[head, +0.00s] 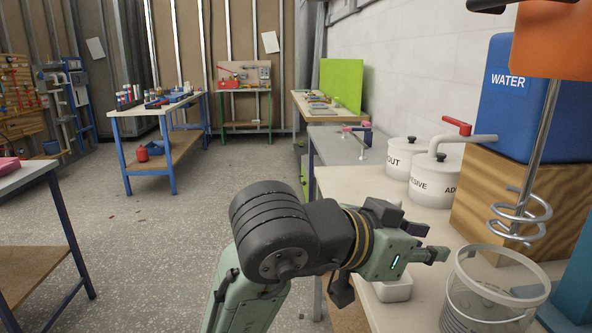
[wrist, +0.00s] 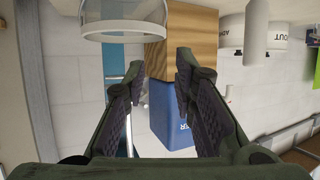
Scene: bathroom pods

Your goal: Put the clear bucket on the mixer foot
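The clear bucket (head: 462,292) stands upright on the light bench at the lower right of the head view. It also shows, upside down, at the top of the wrist view (wrist: 125,22). The mixer has an orange body (head: 552,40) and a metal spiral whisk (head: 520,212) hanging above and behind the bucket. A teal part (head: 577,270), perhaps of the mixer stand, is at the right edge; I cannot clearly make out the foot. My gripper (head: 433,241) is just left of the bucket, apart from it. Its fingers (wrist: 160,65) are spread with nothing between them.
A blue WATER tank (head: 510,95) on a wooden block (head: 482,205) stands behind the bucket. White lidded pots (head: 436,178) are farther back. A small white box (head: 394,290) sits below my gripper. The floor (head: 190,235) at left is open.

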